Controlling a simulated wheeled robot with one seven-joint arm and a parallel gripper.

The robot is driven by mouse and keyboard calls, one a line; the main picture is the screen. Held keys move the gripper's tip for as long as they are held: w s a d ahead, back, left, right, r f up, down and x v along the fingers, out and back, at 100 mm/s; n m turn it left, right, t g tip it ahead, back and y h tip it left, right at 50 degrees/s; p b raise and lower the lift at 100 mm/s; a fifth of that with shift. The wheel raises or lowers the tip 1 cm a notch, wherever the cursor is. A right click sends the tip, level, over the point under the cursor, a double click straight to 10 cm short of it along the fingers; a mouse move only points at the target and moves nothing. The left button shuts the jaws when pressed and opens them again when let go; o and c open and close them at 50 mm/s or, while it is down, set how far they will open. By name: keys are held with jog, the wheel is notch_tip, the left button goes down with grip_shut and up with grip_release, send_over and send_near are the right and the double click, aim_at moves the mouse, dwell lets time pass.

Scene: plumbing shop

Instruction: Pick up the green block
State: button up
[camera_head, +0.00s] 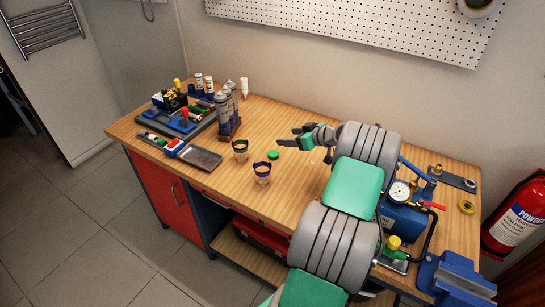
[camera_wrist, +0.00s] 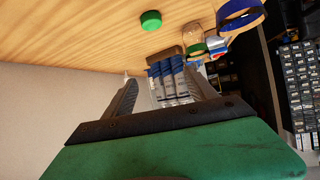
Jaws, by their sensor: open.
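The green block (camera_head: 273,155) is a small, low, round green piece lying on the wooden workbench, near its middle. It also shows in the wrist view (camera_wrist: 151,20), near the top edge, beyond my fingers. My gripper (camera_head: 287,138) is open and empty above the bench, a little right of the block and towards the wall in the head view. In the wrist view the gripper's two dark fingers (camera_wrist: 162,88) are spread apart, with the block clear of them.
Two cups with coloured bands, one green (camera_head: 240,150) and one blue (camera_head: 262,173), stand left of and in front of the block. Spray cans (camera_head: 226,110) and a tool tray (camera_head: 180,125) fill the left end. A pump with a gauge (camera_head: 402,215) and a blue vise (camera_head: 455,280) stand at right.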

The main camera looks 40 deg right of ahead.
jog(key=f+b, duration=0.1)
jog(key=f, duration=0.1)
jog(key=b, duration=0.7)
send_near(274, 153)
jog(key=shift+w+a+f, duration=0.1)
jog(key=shift+w+f, duration=0.25)
jog(key=shift+f, duration=0.05)
jog(key=p+x, duration=0.1)
jog(key=x, duration=0.7)
jog(key=shift+r+p, duration=0.1)
jog(key=shift+p, duration=0.2)
jog(key=shift+c, duration=0.4)
grip_shut()
